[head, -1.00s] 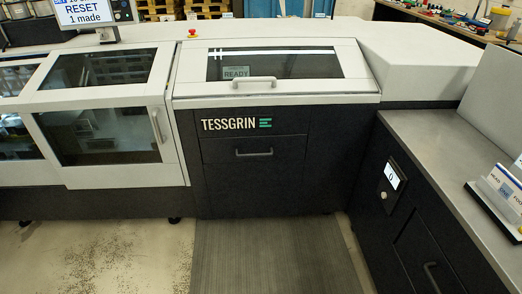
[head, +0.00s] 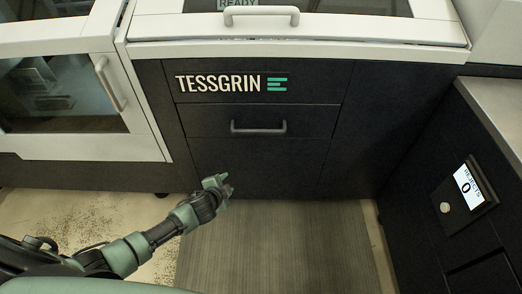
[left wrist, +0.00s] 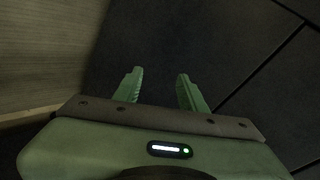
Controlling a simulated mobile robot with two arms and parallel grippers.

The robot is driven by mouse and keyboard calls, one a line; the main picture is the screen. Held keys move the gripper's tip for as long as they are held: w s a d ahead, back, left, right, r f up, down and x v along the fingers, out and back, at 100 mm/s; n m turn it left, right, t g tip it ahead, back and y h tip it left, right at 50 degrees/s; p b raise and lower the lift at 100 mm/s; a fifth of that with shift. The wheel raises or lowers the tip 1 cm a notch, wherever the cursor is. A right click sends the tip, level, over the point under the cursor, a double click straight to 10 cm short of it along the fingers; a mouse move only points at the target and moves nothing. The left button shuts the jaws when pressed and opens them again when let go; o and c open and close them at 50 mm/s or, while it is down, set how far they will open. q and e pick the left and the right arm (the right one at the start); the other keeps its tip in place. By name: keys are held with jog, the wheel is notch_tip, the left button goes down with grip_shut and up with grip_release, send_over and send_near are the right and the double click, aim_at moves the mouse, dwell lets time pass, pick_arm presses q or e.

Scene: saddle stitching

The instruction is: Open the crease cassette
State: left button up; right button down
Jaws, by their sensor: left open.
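A dark drawer front (head: 212,121) with a grey bar handle (head: 258,129) sits below the TESSGRIN lettering on the black machine. It looks flush with the machine's face. No label names the crease cassette, but this is the drawer that shows. My left gripper (head: 220,184) is below and a little left of the handle, apart from it. In the left wrist view my left gripper (left wrist: 159,76) is open and empty, with its two green fingers pointing at the dark machine face. The handle is not in the left wrist view. My right gripper is not in view.
A white lid with its own handle (head: 261,12) is above the drawer. A white-framed window door (head: 66,92) is to the left. A dark cabinet with a rejects counter (head: 467,187) stands at the right. The grey floor mat (head: 290,240) before the machine is clear.

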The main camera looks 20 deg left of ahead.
pick_arm(q)
jog(key=w+d+r+m+t+b, duration=0.2)
jog(key=w+r+b, duration=0.1)
jog(key=w, duration=0.3)
jog(key=m+t+h+b, duration=0.3)
jog(key=m+t+b, duration=0.15)
jog(key=b, duration=0.25)
send_near(258, 134)
jog(key=w, duration=0.4)
jog(key=shift+w+d+m+g, duration=0.15)
jog(key=shift+d+m+g, duration=0.1)
jog(key=shift+d+g, duration=0.15)
jog(key=x, duration=0.7)
jog(key=shift+a+b, duration=0.1)
jog(key=shift+b, duration=0.3)
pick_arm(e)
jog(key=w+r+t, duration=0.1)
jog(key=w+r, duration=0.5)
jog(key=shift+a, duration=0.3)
pick_arm(q)
jog(key=shift+c, duration=0.2)
grip_shut()
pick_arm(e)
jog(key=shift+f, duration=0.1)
pick_arm(q)
jog(key=shift+f, duration=0.15)
